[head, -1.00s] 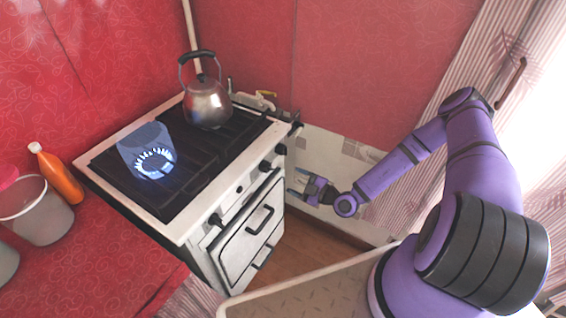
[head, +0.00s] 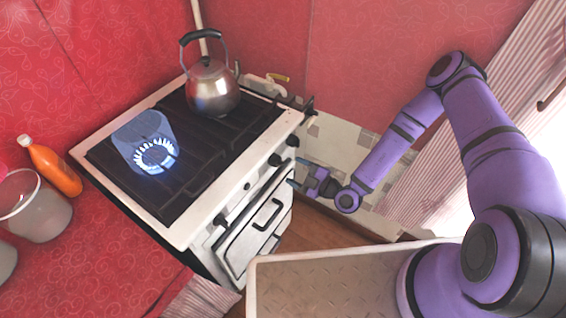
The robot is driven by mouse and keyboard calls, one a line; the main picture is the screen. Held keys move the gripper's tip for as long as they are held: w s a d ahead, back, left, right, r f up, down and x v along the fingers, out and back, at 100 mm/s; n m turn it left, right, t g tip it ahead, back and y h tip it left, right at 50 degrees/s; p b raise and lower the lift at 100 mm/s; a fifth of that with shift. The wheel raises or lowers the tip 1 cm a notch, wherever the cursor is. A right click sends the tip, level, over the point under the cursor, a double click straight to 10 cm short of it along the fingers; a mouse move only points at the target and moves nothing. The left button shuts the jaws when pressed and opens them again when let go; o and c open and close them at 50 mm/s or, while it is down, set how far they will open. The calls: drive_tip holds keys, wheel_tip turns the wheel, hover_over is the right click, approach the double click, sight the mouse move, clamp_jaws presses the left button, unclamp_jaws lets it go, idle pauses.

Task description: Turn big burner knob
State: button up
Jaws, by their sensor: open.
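The white stove (head: 182,236) has a row of dark knobs along its front edge. One knob (head: 220,219) is at the left end, a small one (head: 247,186) is in the middle, and two more are at the right, a nearer (head: 275,159) and a farther (head: 292,141). I cannot tell which is the big burner's knob. A blue flame (head: 155,157) burns on the near left burner. My gripper (head: 297,174) is open and empty, in front of the stove's right side, just right of and below the nearer right knob, apparently apart from it.
A steel kettle (head: 212,88) stands at the back of the stove. The oven door handle (head: 268,214) sticks out below the knobs. Open floor (head: 325,226) lies right of the stove.

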sight(282, 164)
drive_tip(key=shift+x, duration=3)
drive_tip(key=c, duration=0.9)
